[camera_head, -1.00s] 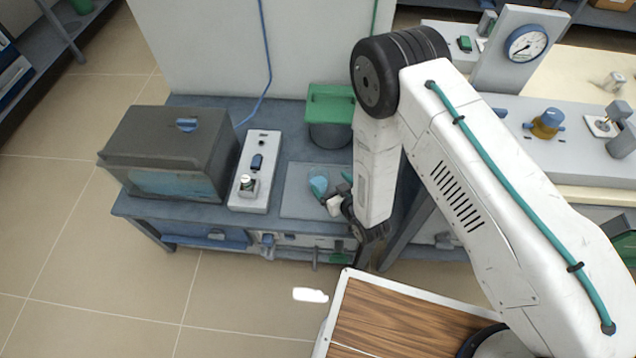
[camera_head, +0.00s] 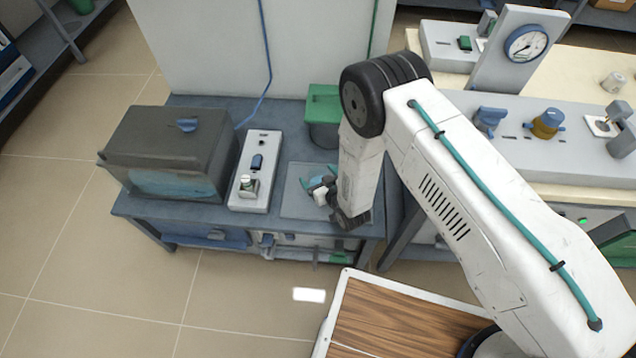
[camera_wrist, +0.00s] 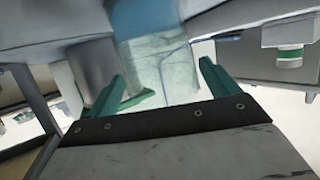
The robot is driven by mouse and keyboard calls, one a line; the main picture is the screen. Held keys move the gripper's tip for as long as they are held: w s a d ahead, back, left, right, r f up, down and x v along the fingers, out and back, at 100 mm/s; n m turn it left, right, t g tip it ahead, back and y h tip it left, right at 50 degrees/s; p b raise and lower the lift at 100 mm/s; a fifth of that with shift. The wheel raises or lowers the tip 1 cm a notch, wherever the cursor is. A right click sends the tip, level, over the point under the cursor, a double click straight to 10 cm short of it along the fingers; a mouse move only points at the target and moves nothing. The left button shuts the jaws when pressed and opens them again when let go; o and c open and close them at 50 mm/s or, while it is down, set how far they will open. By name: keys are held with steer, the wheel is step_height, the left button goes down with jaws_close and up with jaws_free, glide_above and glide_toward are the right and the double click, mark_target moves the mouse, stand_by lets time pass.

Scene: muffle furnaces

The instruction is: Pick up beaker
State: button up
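A clear glass beaker (camera_wrist: 160,62) with a bluish part stands in the middle of the wrist view. In the head view the beaker (camera_head: 317,181) shows small and partly covered, on a pale grey mat (camera_head: 300,209) on the blue-grey bench. My gripper (camera_wrist: 161,72) has two teal fingers, apart, one to each side of the beaker in the wrist view. A gap shows between the glass and the right finger. Contact on the left side is not clear. In the head view my gripper (camera_head: 323,185) is low at the mat.
A dark furnace (camera_head: 170,150) and a grey control box (camera_head: 257,170) stand left of the mat. A green-topped container (camera_head: 324,105) stands behind it. The wall (camera_head: 220,50) rises at the back. A second bench (camera_head: 540,180) with instruments is at right.

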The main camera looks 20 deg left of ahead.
mark_target(320, 172)
steer(key=c, duration=1.3)
steer(key=shift+r, duration=0.55)
steer(key=v, duration=0.5)
steer(key=f+v, duration=0.1)
steer(key=v, duration=0.5)
steer(key=d+v, duration=0.1)
steer(key=v, duration=0.4)
steer(key=shift+w+d+f, duration=0.1)
steer(key=shift+d+f, duration=0.1)
steer(key=shift+f, duration=0.1)
